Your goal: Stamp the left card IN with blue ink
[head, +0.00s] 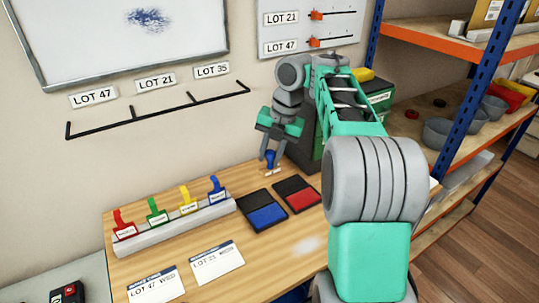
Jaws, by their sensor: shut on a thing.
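My gripper (270,156) is shut on a small blue-handled stamp (271,161), above the back of the wooden table, behind the ink pads. Whether the stamp's pale base touches the table is unclear, and its lettering cannot be read. The left card (155,286), reading LOT 47, lies at the table's front left. The right card (217,262), whose lot number is too small to read surely, lies beside it. I see no clear stamp mark on either. The blue ink pad (267,217) lies open right of the rack, its dark lid behind it.
The red ink pad (302,200) lies open beside the blue one. A grey rack (175,229) at the left holds tools with red, green, yellow and blue handles. My arm covers the table's right side. An orange-and-blue shelf (440,45) stands at right.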

